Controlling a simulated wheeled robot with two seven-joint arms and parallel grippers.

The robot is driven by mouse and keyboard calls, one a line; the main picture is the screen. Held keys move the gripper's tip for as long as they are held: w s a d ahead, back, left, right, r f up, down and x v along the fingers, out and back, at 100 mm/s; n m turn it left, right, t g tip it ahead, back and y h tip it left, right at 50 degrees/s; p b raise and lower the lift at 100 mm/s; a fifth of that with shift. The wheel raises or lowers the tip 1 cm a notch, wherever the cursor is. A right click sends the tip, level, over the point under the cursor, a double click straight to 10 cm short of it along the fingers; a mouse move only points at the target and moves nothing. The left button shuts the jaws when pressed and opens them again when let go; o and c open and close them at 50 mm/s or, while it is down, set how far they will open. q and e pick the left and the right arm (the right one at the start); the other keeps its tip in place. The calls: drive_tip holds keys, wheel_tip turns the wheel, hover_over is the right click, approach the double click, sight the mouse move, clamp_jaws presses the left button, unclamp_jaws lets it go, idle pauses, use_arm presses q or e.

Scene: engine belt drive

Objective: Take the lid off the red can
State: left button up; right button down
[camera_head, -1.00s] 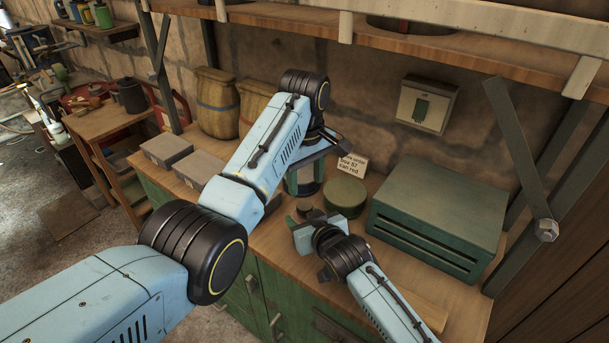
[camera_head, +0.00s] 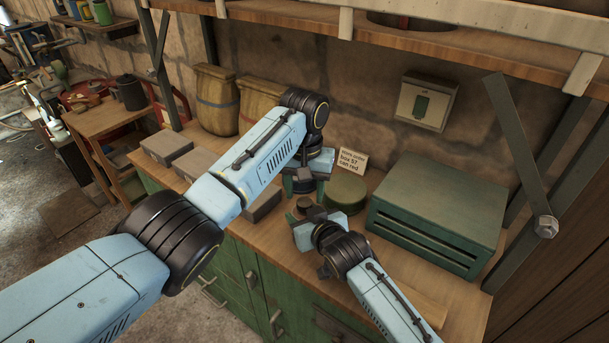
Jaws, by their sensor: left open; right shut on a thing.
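A small, dark brownish round can (camera_head: 303,204) stands at the front of the green-fronted bench. I cannot make out a clear red on it or tell whether it has a lid. My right gripper (camera_head: 304,214) is shut on it, with the fingers partly hidden by the wrist. My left gripper (camera_head: 302,177) is open, pointing down just behind that can. A card (camera_head: 352,161) behind reads "work order box 57 can red".
A round green tin (camera_head: 345,192) stands just right of the grippers, with a large green box (camera_head: 437,212) beyond it. Grey boxes (camera_head: 197,163) and barrels (camera_head: 216,100) stand to the left. An overhead shelf (camera_head: 420,42) crosses above.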

use_arm(q)
drive_tip(key=shift+f, duration=1.2)
use_arm(e)
drive_tip(key=shift+f, duration=0.1)
use_arm(q)
drive_tip(key=c, duration=1)
drive_tip(key=shift+n, duration=1.5)
drive_tip(key=shift+r, duration=0.2)
drive_tip(key=shift+r, duration=0.95)
drive_tip(key=shift+r, duration=0.1)
